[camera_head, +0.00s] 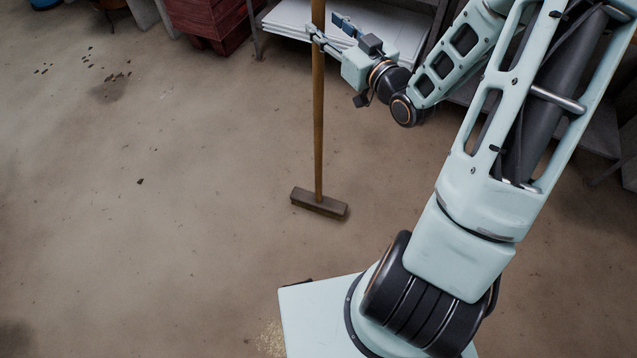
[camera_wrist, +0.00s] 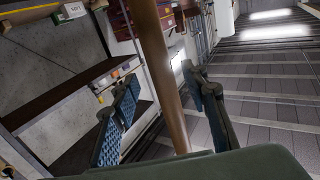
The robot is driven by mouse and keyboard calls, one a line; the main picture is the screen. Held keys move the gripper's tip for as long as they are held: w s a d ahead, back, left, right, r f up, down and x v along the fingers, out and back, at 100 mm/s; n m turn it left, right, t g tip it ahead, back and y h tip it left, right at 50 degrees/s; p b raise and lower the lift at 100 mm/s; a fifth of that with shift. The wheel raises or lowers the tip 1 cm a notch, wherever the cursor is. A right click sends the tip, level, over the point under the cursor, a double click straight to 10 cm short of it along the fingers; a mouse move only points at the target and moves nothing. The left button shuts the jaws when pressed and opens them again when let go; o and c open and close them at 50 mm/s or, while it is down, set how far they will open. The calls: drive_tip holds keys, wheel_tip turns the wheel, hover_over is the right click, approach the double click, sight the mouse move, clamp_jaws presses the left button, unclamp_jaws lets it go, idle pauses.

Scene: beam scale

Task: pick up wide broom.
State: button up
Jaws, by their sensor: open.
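The wide broom stands upright on the floor in the head view, with a long brown wooden handle (camera_head: 318,130) and a wide dark-brown head (camera_head: 320,203) at the bottom. My gripper (camera_head: 326,26) is at the upper part of the handle and is open. In the wrist view the handle (camera_wrist: 158,60) runs between the two blue-padded fingers of my gripper (camera_wrist: 160,78), with a gap visible on both sides. The top of the broom is outside the head view. The lower handle and broom head do not show in the wrist view.
Dark red crates (camera_head: 208,20) stand at the back left of the handle. A shelf with white sheets (camera_head: 285,17) is close behind my gripper. The concrete floor (camera_head: 150,200) to the left is open, with a few dark specks.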

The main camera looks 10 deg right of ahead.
sight(322, 22)
drive_tip(key=x, duration=0.3)
drive_tip(key=shift+w+a, duration=0.15)
drive_tip(key=shift+a, duration=0.05)
drive_tip(key=shift+c, duration=0.2)
clamp_jaws()
drive_tip(key=shift+r, duration=0.15)
